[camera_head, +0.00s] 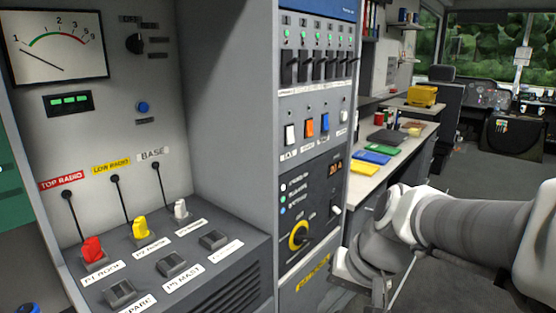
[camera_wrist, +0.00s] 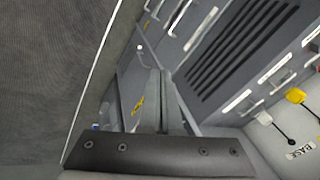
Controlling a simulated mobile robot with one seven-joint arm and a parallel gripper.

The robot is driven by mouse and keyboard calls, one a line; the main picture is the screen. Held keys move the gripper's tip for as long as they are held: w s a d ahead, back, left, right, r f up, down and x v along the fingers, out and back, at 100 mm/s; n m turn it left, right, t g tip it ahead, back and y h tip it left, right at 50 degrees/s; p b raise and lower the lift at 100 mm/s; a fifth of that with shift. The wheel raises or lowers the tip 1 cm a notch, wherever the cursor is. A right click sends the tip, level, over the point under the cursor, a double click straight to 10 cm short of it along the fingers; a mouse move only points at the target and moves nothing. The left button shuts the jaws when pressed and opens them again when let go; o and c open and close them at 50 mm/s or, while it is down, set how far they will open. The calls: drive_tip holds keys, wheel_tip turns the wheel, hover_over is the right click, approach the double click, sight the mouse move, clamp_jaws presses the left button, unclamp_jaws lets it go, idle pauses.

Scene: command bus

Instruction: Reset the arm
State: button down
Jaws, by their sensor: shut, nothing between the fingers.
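My arm (camera_head: 465,228) reaches in from the right side of the head view and bends down at a white and grey joint in front of the cabinet's right edge. My gripper (camera_wrist: 159,75) shows in the wrist view as two narrow grey fingers lying together above a dark mounting plate. It is shut and holds nothing. In the wrist view the cabinet front with its dark vent slots (camera_wrist: 235,55) lies beyond the fingers. I cannot make out the fingers in the head view.
A grey control console (camera_head: 180,255) with red, yellow and white switches stands at the left. A tall switch panel (camera_head: 312,125) is beside it, close to my arm. A desk (camera_head: 368,182) with coloured folders stands behind. Open floor (camera_head: 455,172) lies toward the driver's cab.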

drive_tip(key=s+d+r+n+t+h, duration=0.25)
drive_tip(key=s+d+r, duration=0.2)
drive_tip(key=s, duration=0.45)
wheel_tip(320, 180, up, 19)
drive_tip(key=p, duration=1.9)
drive_tip(key=shift+w+d+h, duration=0.2)
drive_tip(key=shift+d+h, duration=0.15)
drive_tip(key=shift+d, duration=0.05)
